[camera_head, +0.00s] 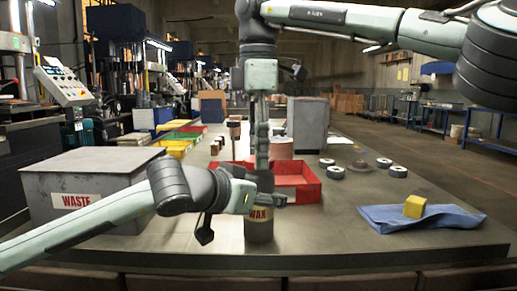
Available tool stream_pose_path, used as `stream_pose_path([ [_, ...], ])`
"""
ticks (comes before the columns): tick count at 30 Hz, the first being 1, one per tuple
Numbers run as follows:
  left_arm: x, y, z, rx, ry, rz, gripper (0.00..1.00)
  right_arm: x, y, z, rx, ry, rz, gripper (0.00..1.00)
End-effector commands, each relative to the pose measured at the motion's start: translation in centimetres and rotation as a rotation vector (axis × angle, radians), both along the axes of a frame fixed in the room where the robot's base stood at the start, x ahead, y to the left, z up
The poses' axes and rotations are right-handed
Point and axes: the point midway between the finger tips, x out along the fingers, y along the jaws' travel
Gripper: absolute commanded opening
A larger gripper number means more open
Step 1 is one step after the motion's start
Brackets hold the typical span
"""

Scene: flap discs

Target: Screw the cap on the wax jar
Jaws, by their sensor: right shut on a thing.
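The wax jar (259,232) stands upright near the front edge of the table, with a cream label that reads WAX. My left gripper (270,198) comes in from the left at the jar's upper part and hides its rim. Whether its fingers close on the jar cannot be made out. My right gripper (263,172) points straight down above the jar, shut on the cap. The cap itself is hidden behind my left gripper, so I cannot see whether it touches the jar.
A grey WASTE box (95,178) stands at the left. A red tray (305,183) lies just behind the jar. Several discs (397,171) lie at the back right. A yellow block (415,206) sits on a blue cloth (450,217) at the right. The table between jar and cloth is clear.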

Motion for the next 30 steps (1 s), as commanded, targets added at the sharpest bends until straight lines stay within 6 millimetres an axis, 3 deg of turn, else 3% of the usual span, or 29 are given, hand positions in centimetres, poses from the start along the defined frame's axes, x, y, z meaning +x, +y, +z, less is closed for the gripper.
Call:
stream_pose_path([
  [6,-0.01,-0.02,0.05,0.0,-0.001,0.0,0.0,0.04,-0.01,0.04,-0.001,-0.001,-0.514,0.35],
  [11,-0.01,-0.01,0.05,0.0,-0.001,0.0,0.0,0.04,-0.02,0.04,-0.001,-0.001,-0.726,0.35],
  [21,-0.01,-0.01,0.04,0.0,-0.001,0.0,0.0,0.04,-0.01,0.04,0.0,-0.001,-0.772,0.35],
  [22,-0.01,-0.01,0.04,0.0,-0.001,0.0,0.0,0.04,-0.01,0.04,0.0,-0.001,-0.771,0.48],
  [26,-0.01,-0.01,0.04,0.0,-0.001,0.0,0.0,0.04,-0.01,0.04,0.0,-0.001,-0.77,0.64],
  [30,-0.01,-0.01,0.04,-0.001,-0.001,0.0,0.0,0.03,0.0,0.02,0.0,0.0,-0.769,0.68],
])
